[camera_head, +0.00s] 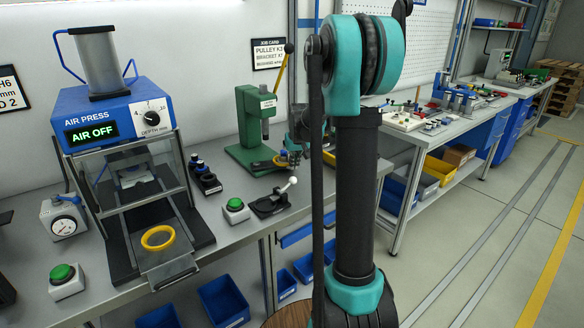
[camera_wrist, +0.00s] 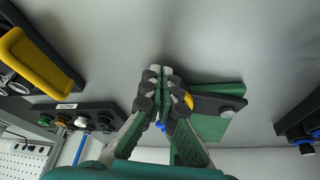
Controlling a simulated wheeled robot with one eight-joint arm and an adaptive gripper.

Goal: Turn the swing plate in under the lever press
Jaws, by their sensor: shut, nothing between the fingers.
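The green lever press (camera_head: 251,118) stands on the bench in the head view, its yellow-handled lever raised, with a dark ball at the top. A dark plate with a round bolt, seemingly the swing plate (camera_wrist: 215,102), lies over the green base (camera_wrist: 212,127) in the wrist view. A small yellow piece shows at its left end, partly behind my fingers. My gripper (camera_wrist: 161,76) is shut and empty, beside that left end; whether it touches the plate I cannot tell. In the head view my gripper (camera_head: 296,146) is partly hidden by my arm, just right of the press.
An air press (camera_head: 122,112) with a yellow ring (camera_head: 158,238) stands at the left. A black fixture with a white-knobbed lever (camera_head: 270,203) and a green button (camera_head: 236,209) sit in front of the press. A black block with buttons (camera_wrist: 78,117) lies left of my gripper.

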